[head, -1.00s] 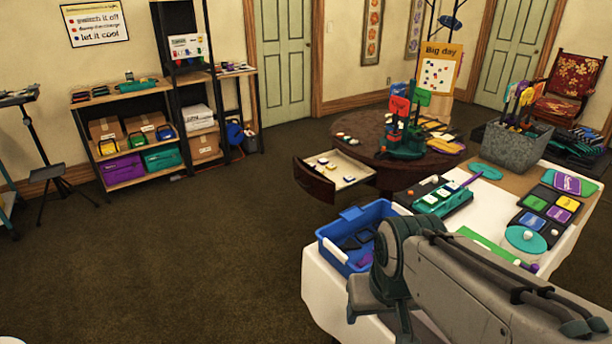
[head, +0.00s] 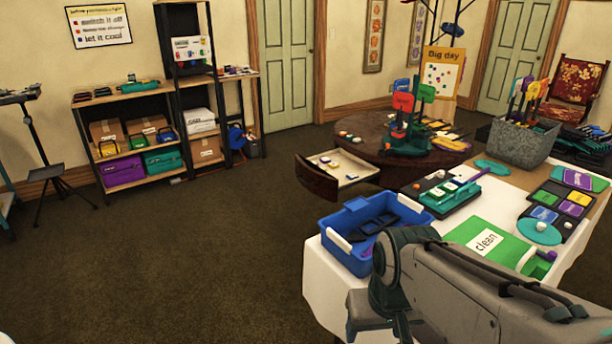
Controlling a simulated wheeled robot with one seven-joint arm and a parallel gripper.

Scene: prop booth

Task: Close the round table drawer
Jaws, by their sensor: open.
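The round table (head: 447,160) is dark brown wood and stands near the back, right of centre in the head view. Its drawer (head: 305,178) is pulled out toward the left, with a dark curved front and a pale inside. Several small white, yellow and blue items lie in the drawer. My arm crosses the lower right of the view, well in front of the drawer and apart from it. My gripper's fingers do not show.
A table with a white cloth (head: 325,280) stands between my arm and the round table. Shelves (head: 128,145) stand at the back left. The carpet left of the drawer is clear.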

